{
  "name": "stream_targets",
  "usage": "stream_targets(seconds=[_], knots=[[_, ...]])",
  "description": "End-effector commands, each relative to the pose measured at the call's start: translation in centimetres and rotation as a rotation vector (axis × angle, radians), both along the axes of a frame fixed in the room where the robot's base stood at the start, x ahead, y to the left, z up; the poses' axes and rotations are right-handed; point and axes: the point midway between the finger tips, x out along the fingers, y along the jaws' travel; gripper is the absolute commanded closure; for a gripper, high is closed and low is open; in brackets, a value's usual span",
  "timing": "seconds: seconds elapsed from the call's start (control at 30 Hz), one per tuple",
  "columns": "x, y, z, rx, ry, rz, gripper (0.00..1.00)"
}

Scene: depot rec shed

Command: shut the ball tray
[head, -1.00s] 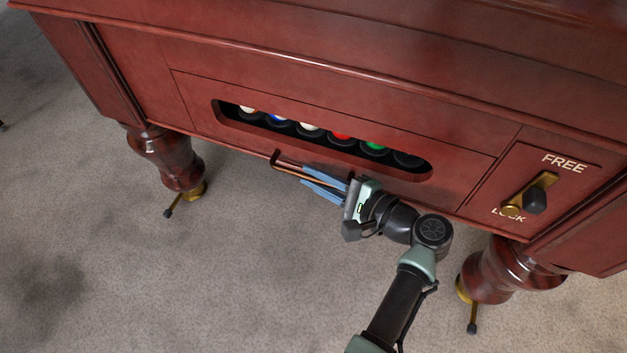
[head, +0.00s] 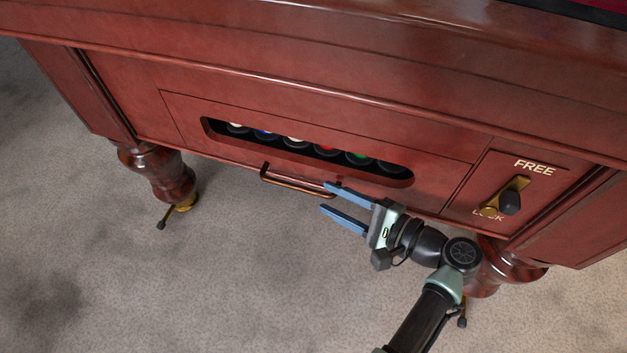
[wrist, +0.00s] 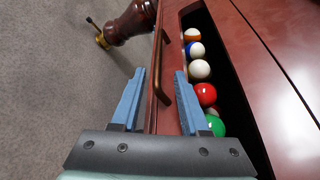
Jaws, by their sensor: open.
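The ball tray's red-brown front (head: 430,170) is set in the table's side and has a long rounded slot. Several balls (head: 295,138) show in the slot; a red ball (wrist: 206,94) and a green ball (wrist: 215,125) are clear in the wrist view. I cannot tell whether the front is flush. A copper bar handle (head: 290,181) runs along its lower edge. My gripper (head: 325,198) is open and empty at the handle's right end. In the wrist view the handle (wrist: 156,70) appears between the spread blue fingers (wrist: 157,73); contact cannot be made out.
A FREE/LOCK panel with a brass lever (head: 505,198) is right of the tray, the lever's brass end near LOCK. Turned wooden legs stand at left (head: 160,175) and right (head: 500,268). Grey carpet (head: 230,280) below the table is clear.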

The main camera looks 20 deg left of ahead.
Motion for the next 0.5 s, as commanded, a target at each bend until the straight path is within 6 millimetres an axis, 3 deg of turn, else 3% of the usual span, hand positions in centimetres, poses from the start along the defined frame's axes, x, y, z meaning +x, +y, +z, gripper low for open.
stream_targets(seconds=[0.2,0.5], knots=[[-1.4,-3.9,1.1,-0.001,0.003,-0.003,0.55],[-2.0,-5.4,1.2,-0.001,0.002,0.001,0.55]])
